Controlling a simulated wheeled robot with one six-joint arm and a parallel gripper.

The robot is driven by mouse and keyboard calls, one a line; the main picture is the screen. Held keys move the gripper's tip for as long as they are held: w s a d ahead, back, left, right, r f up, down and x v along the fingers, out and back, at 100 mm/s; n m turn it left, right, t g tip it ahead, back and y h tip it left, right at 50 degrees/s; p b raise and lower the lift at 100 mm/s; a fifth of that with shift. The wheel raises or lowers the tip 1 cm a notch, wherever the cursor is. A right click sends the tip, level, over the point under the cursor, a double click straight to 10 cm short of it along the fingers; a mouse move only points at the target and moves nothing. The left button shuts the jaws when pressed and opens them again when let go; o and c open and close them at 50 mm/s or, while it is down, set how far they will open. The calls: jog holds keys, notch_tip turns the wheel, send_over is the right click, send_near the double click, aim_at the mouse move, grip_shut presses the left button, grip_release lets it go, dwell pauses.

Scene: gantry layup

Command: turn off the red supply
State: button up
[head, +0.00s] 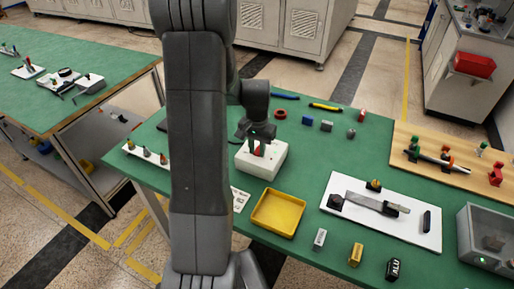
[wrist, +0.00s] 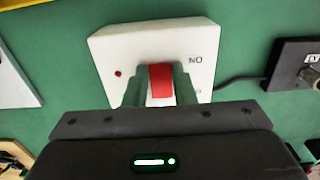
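The red supply is a white box (head: 272,163) on the green table, with a red switch lever (wrist: 160,82) on its top. In the wrist view the white box (wrist: 113,50) has a small red dot on its left and dark lettering on its right. My gripper (wrist: 160,88) is over the box, with one finger on each side of the red lever. I see no clear gap between the fingers and the lever. The gripper also shows in the head view (head: 263,149), low over the box. The lower part of the lever is hidden behind the gripper body.
A yellow tray (head: 262,228) stands close in front of the box. A white board (head: 335,220) with a metal tool lies to the right. A dark cable (wrist: 238,80) runs from the box to a dark unit (wrist: 285,82). Small blocks and tools stand around.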

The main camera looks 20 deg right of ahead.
jog(key=shift+w+d+r+g+y+p, duration=0.15)
jog(key=shift+r+g+y+p, duration=0.25)
jog(key=shift+p, duration=0.8)
jog(key=shift+w+d+f+g+y+p, duration=0.1)
jog(key=shift+d+f+g+y+p, duration=0.1)
jog(key=shift+g+y+p, duration=0.5)
jog(key=o, duration=1)
jog(key=b+v, duration=0.1)
jog(key=v, duration=1.2)
jog(key=shift+r, duration=0.4)
jog(key=shift+f, duration=0.1)
